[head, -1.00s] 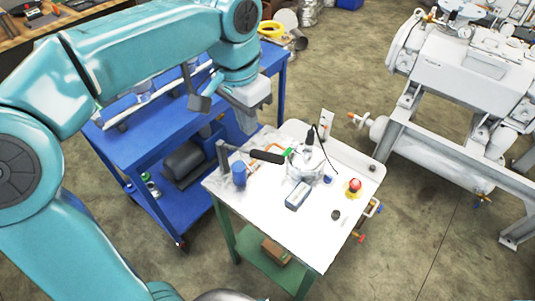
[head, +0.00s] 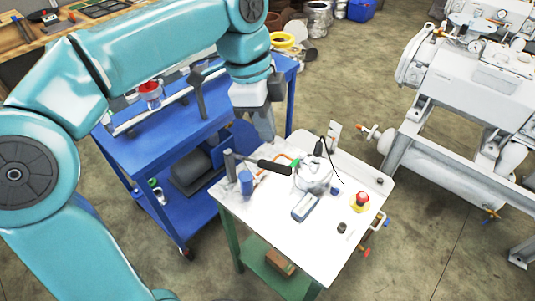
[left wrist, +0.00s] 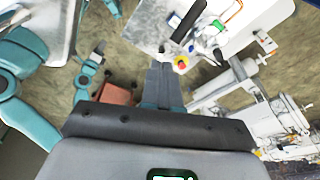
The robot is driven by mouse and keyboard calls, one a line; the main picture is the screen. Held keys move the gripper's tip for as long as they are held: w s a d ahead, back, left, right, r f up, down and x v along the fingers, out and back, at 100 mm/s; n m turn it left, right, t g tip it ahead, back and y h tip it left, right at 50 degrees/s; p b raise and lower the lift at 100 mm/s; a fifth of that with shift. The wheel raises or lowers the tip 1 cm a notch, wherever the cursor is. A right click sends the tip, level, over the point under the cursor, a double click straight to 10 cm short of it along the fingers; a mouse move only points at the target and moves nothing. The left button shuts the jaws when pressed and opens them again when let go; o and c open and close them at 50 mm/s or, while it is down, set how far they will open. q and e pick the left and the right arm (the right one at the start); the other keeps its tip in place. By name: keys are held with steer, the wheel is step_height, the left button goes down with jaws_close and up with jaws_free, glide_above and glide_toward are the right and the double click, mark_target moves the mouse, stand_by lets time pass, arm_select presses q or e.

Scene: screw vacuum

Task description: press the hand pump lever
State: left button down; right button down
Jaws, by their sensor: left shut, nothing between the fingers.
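The hand pump stands at the left end of the white-topped table (head: 325,235), with a grey post (head: 229,164) and a blue cylinder (head: 246,183). Its lever, with a thick black grip (head: 274,167), reaches right from the post and lies roughly level. The black grip (left wrist: 188,20) also shows at the top of the left wrist view. My left gripper (head: 268,134) is shut and empty, above the table's back left edge, with its fingers pointing down behind and above the lever. Its shut fingers (left wrist: 163,72) show in the left wrist view, apart from the grip. My right gripper is not in view.
A round metal vessel (head: 313,178), a blue-grey meter (head: 305,207) and a red-yellow stop button (head: 361,201) stand on the table near the lever. A blue cart (head: 160,155) is behind left. A large grey machine (head: 480,85) is at right.

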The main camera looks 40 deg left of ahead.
arm_select(q)
steer(key=w+a+f+m+t+h, duration=0.1)
steer(key=w+a+m+h, duration=0.1)
steer(key=a+m, duration=0.3)
steer(key=a, duration=0.3)
steer(key=shift+a+f+h+b, duration=0.25)
steer(key=shift+a+h+b, duration=0.05)
steer(key=shift+a+b, duration=0.1)
steer(key=shift+w, duration=0.15)
glide_toward(273, 164)
steer(key=x, duration=0.7)
steer(key=shift+a, duration=0.1)
steer(key=shift+f, duration=0.1)
